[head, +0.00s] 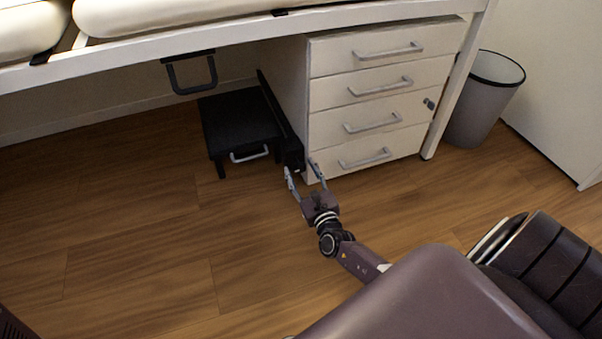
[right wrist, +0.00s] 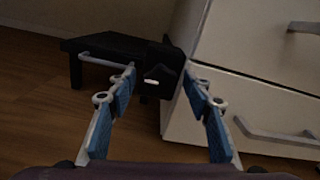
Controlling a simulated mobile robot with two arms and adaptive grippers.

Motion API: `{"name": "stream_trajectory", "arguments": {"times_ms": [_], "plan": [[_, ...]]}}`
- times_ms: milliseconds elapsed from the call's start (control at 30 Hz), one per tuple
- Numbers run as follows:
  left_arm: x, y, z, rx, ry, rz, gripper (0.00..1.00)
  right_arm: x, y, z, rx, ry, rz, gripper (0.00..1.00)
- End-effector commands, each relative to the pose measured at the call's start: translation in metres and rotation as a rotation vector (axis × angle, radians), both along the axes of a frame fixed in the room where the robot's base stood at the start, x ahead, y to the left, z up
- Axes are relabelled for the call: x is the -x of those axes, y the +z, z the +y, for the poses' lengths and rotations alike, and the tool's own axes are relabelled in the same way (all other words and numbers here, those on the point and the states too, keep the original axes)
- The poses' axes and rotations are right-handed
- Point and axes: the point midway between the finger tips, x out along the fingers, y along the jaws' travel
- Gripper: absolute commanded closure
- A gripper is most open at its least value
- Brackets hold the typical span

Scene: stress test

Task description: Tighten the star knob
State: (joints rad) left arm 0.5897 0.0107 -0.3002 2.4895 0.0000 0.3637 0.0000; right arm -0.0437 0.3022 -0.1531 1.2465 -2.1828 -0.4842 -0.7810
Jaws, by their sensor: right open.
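A small black part (head: 293,160) sits at the near end of a black bar (head: 272,105), low beside the drawer cabinet. It may be the star knob, but its star shape is too dark and small to make out. In the right wrist view the black part (right wrist: 160,68) shows between and beyond the fingertips, with a small white mark on its face. My right gripper (head: 301,168) is open and empty, its fingers (right wrist: 159,74) spread on either side of the black part. Contact cannot be told. My left gripper is not in view.
A white drawer cabinet (head: 385,98) with grey handles stands right of the black part, close to the right finger. A black step stool (head: 238,124) stands left. A bed frame (head: 215,42) overhangs above. A grey bin (head: 486,100) stands far right. The wooden floor (head: 130,240) is clear.

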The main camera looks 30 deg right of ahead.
Motion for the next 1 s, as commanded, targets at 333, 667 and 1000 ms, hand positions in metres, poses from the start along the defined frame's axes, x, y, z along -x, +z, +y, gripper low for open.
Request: {"name": "stream_trajectory", "arguments": {"times_ms": [333,667,1000], "plan": [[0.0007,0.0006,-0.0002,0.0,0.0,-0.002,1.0,-0.0011,0.0001,-0.0005,0.0,0.0,0.001,0.64],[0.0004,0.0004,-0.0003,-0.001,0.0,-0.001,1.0,-0.0009,0.0,-0.0006,0.0,0.0,0.001,0.94],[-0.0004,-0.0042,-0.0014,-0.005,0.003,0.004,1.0,-0.0008,-0.0016,-0.0011,-0.075,0.0,-0.018,0.95]]}}
